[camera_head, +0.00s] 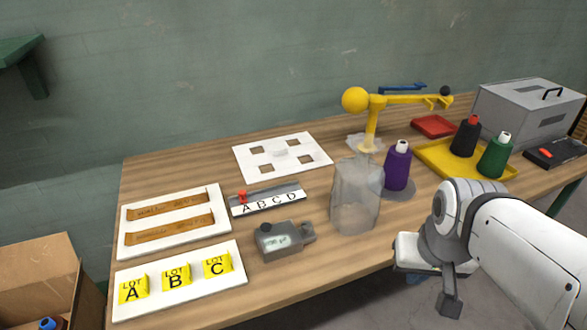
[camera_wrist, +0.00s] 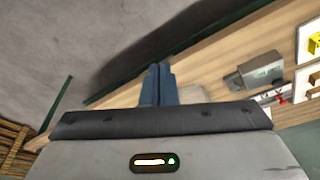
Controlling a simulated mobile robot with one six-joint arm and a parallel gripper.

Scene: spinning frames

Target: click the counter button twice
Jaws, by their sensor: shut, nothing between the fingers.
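The counter (camera_head: 283,240) is a small grey box with a light display window, a dark round knob on its top left and a grey tab on its right side. It stands near the table's front edge, between the lot cards and a translucent container. It also shows at the right in the wrist view (camera_wrist: 256,75). My gripper (camera_head: 449,304) hangs off the table's front edge, to the right of the counter and well apart from it. Its fingers (camera_wrist: 158,84) are together and empty in the wrist view.
A yellow balance-like stand (camera_head: 371,122) rises behind. A yellow tray (camera_head: 440,160) holds red-capped and green bottles. Yellow lot cards (camera_head: 176,276) lie left of the counter. An A-to-D slider strip (camera_head: 268,199) lies behind it.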

